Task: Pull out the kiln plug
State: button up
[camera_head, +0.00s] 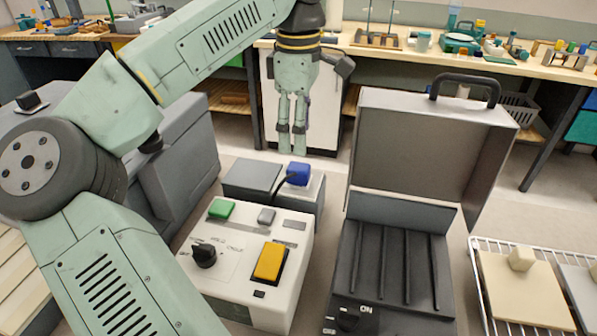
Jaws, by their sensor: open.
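A blue plug (298,173) sits on a small pale outlet block (302,187) behind the white control box. A dark cord runs from the plug's left side down toward the front. I take it for the kiln plug; its prongs are hidden. My gripper (291,150) points down just above and slightly left of the plug in the picture. Its fingers are close to vertical and hold nothing visible. I cannot tell the exact gap between fingertips and plug. A dark case-like unit (395,212), possibly the kiln, stands at the right with its lid (430,140) raised.
The white control box (215,270) carries a black knob, a green button and a yellow switch (269,262). A grey block (252,178) stands left of the outlet. The raised lid stands to the gripper's right. A wire rack (482,262) is at far right; cluttered benches line the back.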

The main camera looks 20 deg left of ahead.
aim_at(299, 166)
notch_tip(299, 166, down, 9)
jog(key=b, duration=0.6)
jog(key=shift+w, duration=0.1)
jog(key=shift+r, duration=0.1)
dwell(1.1)
jog(key=shift+c, duration=0.3)
grip_shut()
dwell(0.5)
jog(key=shift+r+p, duration=0.1)
jog(key=shift+p, duration=0.2)
jog(key=shift+r+p, duration=2.5)
jog(key=shift+r, duration=0.4)
